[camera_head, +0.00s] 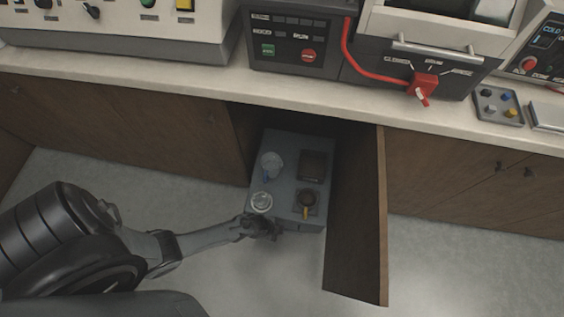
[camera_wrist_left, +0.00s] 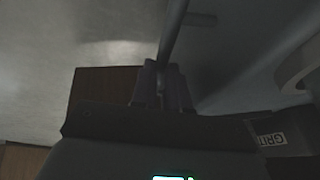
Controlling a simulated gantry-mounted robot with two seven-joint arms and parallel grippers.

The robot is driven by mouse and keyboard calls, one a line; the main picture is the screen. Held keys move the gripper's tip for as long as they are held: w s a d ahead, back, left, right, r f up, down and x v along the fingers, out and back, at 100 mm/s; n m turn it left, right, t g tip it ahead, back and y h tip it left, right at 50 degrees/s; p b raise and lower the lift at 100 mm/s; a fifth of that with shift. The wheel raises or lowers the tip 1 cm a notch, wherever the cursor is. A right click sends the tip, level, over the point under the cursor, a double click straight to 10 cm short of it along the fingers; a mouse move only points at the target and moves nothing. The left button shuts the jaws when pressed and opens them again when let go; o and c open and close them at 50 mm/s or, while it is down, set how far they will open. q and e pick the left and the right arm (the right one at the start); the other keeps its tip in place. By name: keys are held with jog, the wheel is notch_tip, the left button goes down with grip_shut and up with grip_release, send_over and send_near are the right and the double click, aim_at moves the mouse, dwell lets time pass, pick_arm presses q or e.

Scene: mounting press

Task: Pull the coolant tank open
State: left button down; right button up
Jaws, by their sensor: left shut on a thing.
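The coolant tank (camera_head: 284,187) is a grey box in the open cabinet under the counter, standing partly out past the cabinet front. On its top are two round pale fittings, a dark square opening and a dark fitting with a yellow part. My left gripper (camera_head: 266,230) is at the tank's front edge, low at its left corner. In the left wrist view the gripper's fingers (camera_wrist_left: 160,88) are shut on a thin grey bar handle (camera_wrist_left: 173,35). The rest of the handle is hidden by the gripper in the head view. My right gripper is not in view.
The wooden cabinet door (camera_head: 358,225) stands open just right of the tank. The counter (camera_head: 150,81) above carries control panels and a red lever (camera_head: 423,86). The pale floor (camera_head: 440,270) in front is clear.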

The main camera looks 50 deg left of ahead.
pick_arm(q)
jog(key=s+d+p, duration=0.1)
jog(key=s+d, duration=0.3)
jog(key=s, duration=0.1)
jog(key=shift+s, duration=0.3)
jog(key=shift+a, duration=0.1)
jog(key=c, duration=1.1)
grip_release()
jog(key=shift+r+p, duration=0.1)
jog(key=shift+p, duration=0.2)
jog(key=p+v, duration=0.7)
jog(key=v, duration=0.3)
jog(key=shift+s+a+r, duration=0.1)
jog(key=shift+s+r, duration=0.05)
jog(key=shift+r, duration=0.1)
